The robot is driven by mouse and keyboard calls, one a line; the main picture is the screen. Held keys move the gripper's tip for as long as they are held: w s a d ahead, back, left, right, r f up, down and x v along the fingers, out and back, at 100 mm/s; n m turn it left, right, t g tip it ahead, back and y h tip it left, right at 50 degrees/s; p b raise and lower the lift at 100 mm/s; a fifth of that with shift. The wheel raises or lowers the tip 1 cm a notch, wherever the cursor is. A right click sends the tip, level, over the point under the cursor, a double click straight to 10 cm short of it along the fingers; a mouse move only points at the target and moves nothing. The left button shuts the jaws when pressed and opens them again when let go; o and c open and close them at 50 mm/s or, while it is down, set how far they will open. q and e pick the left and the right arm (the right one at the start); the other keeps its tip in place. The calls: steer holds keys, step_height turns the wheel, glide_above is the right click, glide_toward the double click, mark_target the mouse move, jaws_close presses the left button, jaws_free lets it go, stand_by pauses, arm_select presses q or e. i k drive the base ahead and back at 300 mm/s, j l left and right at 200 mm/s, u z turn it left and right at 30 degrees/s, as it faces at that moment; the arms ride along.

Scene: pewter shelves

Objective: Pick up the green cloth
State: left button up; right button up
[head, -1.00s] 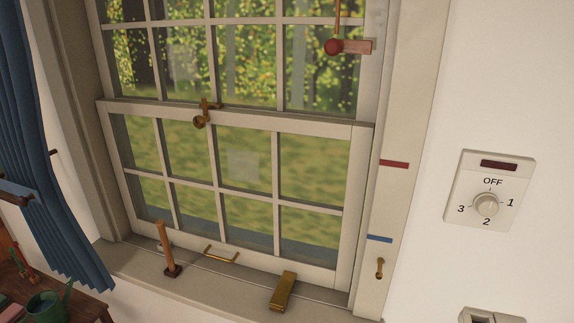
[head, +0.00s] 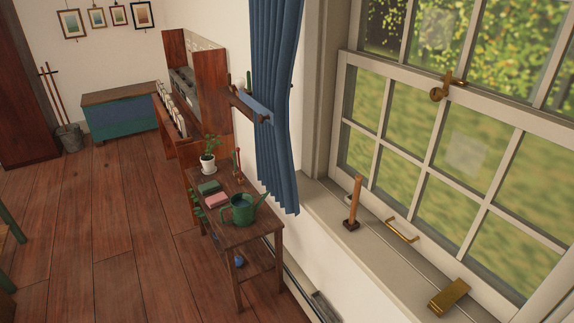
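A folded green cloth (head: 209,187) lies on the small wooden table (head: 258,234) left of the window. A folded pink cloth (head: 215,200) lies just in front of it. A green watering can (head: 240,209) stands near the front of the same table, and a potted plant (head: 208,157) stands behind the green cloth. Neither of my grippers shows in the head view.
A blue curtain (head: 275,100) hangs right of the table. A wooden-handled tool (head: 353,205) and a brass block (head: 448,297) are on the window sill. A blue chest (head: 120,112) and a bucket (head: 69,137) stand at the back. The wooden floor (head: 110,230) left of the table is clear.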

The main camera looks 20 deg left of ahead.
mark_target(209, 188)
steer(key=i+j+u, duration=0.1)
steer(key=i+j, duration=0.4)
steer(key=i+j+u, duration=0.15)
steer(key=i+j, duration=0.3)
steer(key=i+j+u, duration=0.1)
steer(key=i+j, duration=0.3)
steer(key=i, duration=0.25)
